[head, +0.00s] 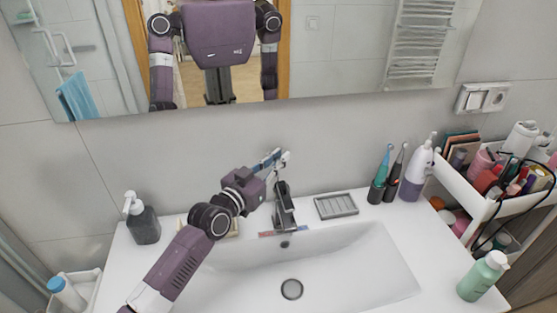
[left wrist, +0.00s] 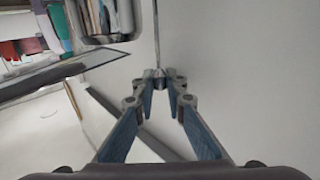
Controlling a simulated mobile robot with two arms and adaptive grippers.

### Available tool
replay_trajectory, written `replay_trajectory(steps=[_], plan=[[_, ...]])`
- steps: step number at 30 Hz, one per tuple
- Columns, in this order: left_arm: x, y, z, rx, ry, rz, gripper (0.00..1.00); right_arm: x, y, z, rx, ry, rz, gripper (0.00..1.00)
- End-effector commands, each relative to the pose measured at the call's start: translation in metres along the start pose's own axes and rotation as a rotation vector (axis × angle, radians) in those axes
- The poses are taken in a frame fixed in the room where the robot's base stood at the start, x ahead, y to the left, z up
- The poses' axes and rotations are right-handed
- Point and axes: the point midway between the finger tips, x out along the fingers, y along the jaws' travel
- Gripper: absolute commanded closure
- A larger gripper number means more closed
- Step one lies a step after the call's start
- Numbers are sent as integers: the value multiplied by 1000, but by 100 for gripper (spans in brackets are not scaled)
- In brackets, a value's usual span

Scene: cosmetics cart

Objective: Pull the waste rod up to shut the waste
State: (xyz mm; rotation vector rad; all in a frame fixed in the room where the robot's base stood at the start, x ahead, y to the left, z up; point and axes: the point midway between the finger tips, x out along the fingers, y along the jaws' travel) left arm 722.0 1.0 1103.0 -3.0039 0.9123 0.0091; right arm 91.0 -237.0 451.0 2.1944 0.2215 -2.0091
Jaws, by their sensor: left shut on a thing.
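The waste rod (left wrist: 157,40) is a thin metal rod in the left wrist view, with a small knob (left wrist: 160,73) at its end. My left gripper (left wrist: 160,82) is shut on this knob, its two fingertips on either side. In the head view, my left gripper (head: 282,160) is above and behind the tap (head: 284,212), and the rod cannot be made out there. The round waste (head: 292,289) is at the bottom of the white basin (head: 370,262); I cannot tell whether its plug is raised or lowered. My right gripper is out of view.
A soap dispenser (head: 144,222) stands at the left and an empty grey soap dish (head: 336,206) right of the tap. Electric toothbrushes (head: 380,178) stand farther right, beside a full white cart (head: 470,209). A mirror (head: 340,45) hangs above. A green bottle (head: 482,277) is front right.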

Motion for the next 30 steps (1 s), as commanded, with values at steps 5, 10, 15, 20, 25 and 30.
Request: replay_trajectory(steps=[5,10,15,20,25,30], plan=[[0,0,-5,0,8,-1,100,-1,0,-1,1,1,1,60],[0,0,-6,0,10,-1,79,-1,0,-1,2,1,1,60],[0,0,-4,0,7,-1,79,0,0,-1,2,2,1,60],[-2,0,-3,0,6,-1,79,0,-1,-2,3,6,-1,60],[-20,0,-2,1,6,-2,79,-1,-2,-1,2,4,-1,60],[-52,0,-2,2,4,-2,79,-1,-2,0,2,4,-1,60]])
